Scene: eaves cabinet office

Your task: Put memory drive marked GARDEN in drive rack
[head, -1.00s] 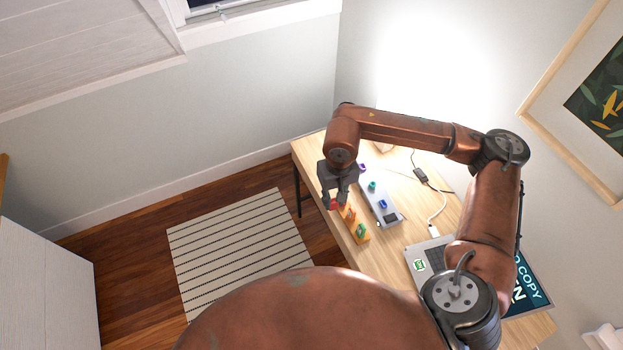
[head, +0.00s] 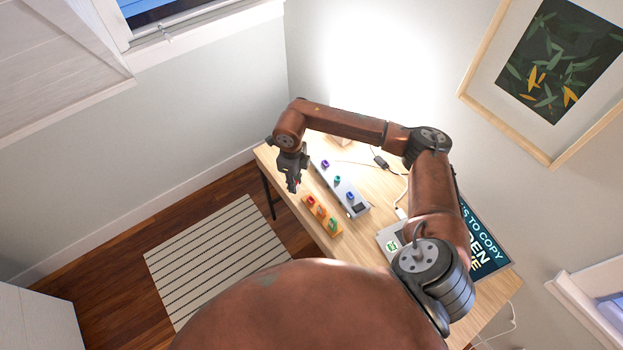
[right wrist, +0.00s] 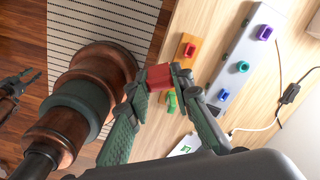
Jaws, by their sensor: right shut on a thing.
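My right gripper (head: 292,186) is shut on a red memory drive (right wrist: 158,78) and holds it off the orange holder. No marking on it is readable. I cannot tell which one says GARDEN. A dark part, likely my left gripper (right wrist: 18,88), shows at the wrist view's left edge.
A cable (head: 380,162) lies behind the rack. A striped rug (head: 215,255) covers the floor at left.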

